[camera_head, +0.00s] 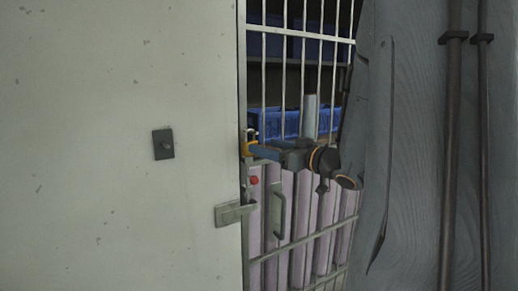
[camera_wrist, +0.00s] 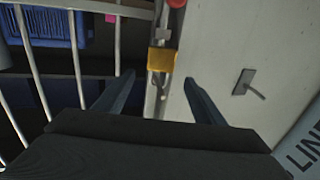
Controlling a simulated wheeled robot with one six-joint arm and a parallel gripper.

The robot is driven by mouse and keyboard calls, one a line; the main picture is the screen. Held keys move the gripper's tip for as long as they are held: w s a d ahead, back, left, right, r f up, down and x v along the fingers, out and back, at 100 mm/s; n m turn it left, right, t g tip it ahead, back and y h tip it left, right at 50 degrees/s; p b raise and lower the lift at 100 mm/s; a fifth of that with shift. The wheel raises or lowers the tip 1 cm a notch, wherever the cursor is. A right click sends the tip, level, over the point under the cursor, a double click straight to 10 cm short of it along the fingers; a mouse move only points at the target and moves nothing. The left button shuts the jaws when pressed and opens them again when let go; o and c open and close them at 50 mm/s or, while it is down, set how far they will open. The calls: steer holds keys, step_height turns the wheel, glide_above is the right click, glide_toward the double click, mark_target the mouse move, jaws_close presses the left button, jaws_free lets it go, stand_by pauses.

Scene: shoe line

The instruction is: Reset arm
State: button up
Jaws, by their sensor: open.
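My arm shows in the head view in front of the barred gate (camera_head: 278,216), with my gripper (camera_head: 266,152) beside the gate's left edge. A yellow padlock (camera_head: 248,148) hangs there at the latch side. In the wrist view, which looks upside down, my gripper (camera_wrist: 158,80) has its two fingers spread wide apart with nothing held between them. The padlock (camera_wrist: 162,59) shows just beyond the gap between the fingertips. I cannot tell whether a finger touches it.
A pale wall (camera_head: 110,220) with a dark switch plate (camera_head: 163,144) fills the left. A red button (camera_head: 254,181) and a gate handle (camera_head: 278,215) sit below the padlock. Blue crates (camera_head: 276,124) stand behind the bars. Grey wall and pipes (camera_head: 451,150) bound the right.

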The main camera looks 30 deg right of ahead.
steer(key=s+a+f+m+g+h, duration=0.1)
steer(key=a+f+m+g+h, duration=0.2)
steer(key=f, duration=0.6)
steer(key=s+a+f+m+g+h, duration=0.1)
steer(key=a+f+g+h, duration=0.35)
steer(key=f, duration=0.45)
steer(key=s+a+f+g, duration=0.2)
steer(key=s+a+f, duration=0.1)
steer(key=s+a, duration=0.1)
steer(key=s+a+f+g+y, duration=0.1)
steer(key=s+a+f+g, duration=0.2)
steer(key=s, duration=0.4)
steer(key=s+a+f+g+y+b, duration=0.1)
steer(key=s+a+f+g, duration=0.2)
steer(key=s+a, duration=0.2)
steer(key=shift+s+n, duration=0.3)
steer(key=shift+s, duration=0.25)
